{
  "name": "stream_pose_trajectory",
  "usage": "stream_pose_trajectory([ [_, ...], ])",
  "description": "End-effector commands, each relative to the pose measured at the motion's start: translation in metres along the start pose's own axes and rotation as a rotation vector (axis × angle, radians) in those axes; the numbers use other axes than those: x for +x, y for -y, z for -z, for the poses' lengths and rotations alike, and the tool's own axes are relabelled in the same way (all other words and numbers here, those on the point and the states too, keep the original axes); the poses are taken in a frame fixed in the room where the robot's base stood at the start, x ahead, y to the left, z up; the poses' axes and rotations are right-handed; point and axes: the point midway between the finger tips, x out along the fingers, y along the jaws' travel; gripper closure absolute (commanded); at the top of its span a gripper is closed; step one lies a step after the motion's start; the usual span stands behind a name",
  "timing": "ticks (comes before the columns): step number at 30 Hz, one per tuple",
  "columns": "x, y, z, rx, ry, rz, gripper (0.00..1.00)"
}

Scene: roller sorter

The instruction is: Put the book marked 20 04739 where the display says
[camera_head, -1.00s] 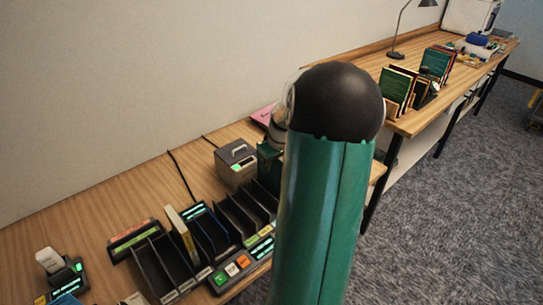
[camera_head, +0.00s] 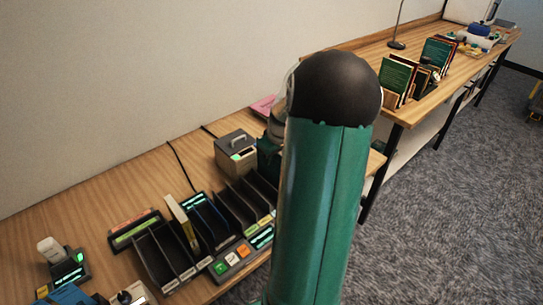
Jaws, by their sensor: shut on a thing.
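A black sorter (camera_head: 157,264) with several upright slots stands on the wooden table at the lower left. A thin cream-edged book (camera_head: 182,222) stands upright in one slot. Small lit displays show at the back of the sorter (camera_head: 193,203) and beside the button panel (camera_head: 262,237). Their text is too small to read. I cannot make out the number 20 04739 on any book. My green arm link with its black round joint fills the middle and hides part of the table. My gripper is not in view, nor is anything it holds.
A button panel (camera_head: 233,260) sits at the sorter's front. A grey box (camera_head: 236,153) stands behind it. A small lit device (camera_head: 68,271) and a blue object (camera_head: 72,295) are at lower left. Another table (camera_head: 415,108) at right bears upright books (camera_head: 397,78) and a lamp (camera_head: 398,44).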

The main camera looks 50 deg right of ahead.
Motion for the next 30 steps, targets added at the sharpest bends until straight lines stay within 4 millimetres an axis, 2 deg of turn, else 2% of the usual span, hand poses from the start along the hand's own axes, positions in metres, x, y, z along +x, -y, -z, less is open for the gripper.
stream_pose_trajectory([
  [9, 0.005, 0.000, -0.001, 0.000, -0.001, -0.001, 1.00],
  [10, 0.005, 0.000, -0.001, 0.000, -0.001, -0.001, 0.76],
  [13, 0.005, 0.000, -0.001, 0.000, -0.001, -0.001, 0.57],
  [23, 0.004, 0.000, -0.002, 0.000, 0.000, 0.000, 0.57],
  [26, -0.005, -0.001, -0.001, 0.000, -0.001, -0.002, 0.57],
  [30, -0.029, -0.001, -0.001, -0.001, -0.004, -0.005, 0.57],
])
